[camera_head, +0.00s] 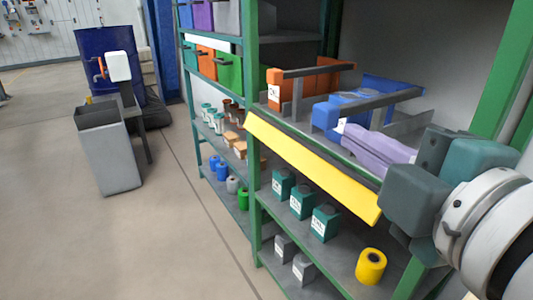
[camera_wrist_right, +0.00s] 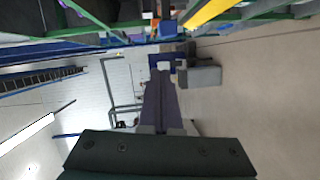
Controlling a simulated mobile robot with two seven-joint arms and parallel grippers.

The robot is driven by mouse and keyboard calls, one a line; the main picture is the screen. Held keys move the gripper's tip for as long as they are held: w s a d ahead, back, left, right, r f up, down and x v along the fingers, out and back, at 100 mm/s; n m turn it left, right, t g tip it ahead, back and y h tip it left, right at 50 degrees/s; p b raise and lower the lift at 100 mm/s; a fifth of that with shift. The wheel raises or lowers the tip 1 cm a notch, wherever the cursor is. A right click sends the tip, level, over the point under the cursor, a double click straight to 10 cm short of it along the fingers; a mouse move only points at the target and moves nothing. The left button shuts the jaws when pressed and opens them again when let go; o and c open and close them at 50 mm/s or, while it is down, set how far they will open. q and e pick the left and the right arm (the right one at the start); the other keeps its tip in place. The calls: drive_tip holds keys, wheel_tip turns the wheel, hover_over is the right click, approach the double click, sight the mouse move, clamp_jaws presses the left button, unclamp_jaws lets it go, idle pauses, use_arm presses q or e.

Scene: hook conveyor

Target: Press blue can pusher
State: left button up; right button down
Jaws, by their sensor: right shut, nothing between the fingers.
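The blue can pusher (camera_head: 325,117) is a blue block at the front of the middle lane on the right shelf, with a blue part behind it. My left gripper is not in view.
A yellow sloping ledge (camera_head: 315,168) runs below the lanes. Teal boxes (camera_head: 324,222) and a yellow roll (camera_head: 371,266) stand on the lower shelf. Green posts (camera_head: 252,130) frame the rack. A grey bin (camera_head: 108,155) stands at left; the floor between is clear.

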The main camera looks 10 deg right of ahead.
sight(319, 126)
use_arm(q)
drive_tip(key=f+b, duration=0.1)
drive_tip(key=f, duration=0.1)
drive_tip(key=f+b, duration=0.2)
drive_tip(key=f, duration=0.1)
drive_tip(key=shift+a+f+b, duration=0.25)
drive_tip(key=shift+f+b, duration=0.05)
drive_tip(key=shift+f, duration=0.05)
use_arm(e)
drive_tip(key=f+n, duration=0.1)
drive_tip(key=a+f+t, duration=0.1)
drive_tip(key=a+f+n+y, duration=0.1)
drive_tip(key=shift+w+a+f+n, duration=0.15)
drive_tip(key=shift+w+f+n, duration=0.05)
drive_tip(key=shift+w+n, duration=0.15)
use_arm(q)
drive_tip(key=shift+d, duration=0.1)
use_arm(e)
drive_tip(key=shift+w+d, duration=0.45)
drive_tip(key=shift+w, duration=1.45)
drive_tip(key=shift+w+d, duration=0.5)
drive_tip(key=shift+w, duration=1.35)
drive_tip(key=shift+w+d, duration=0.45)
drive_tip(key=shift+w, duration=1.45)
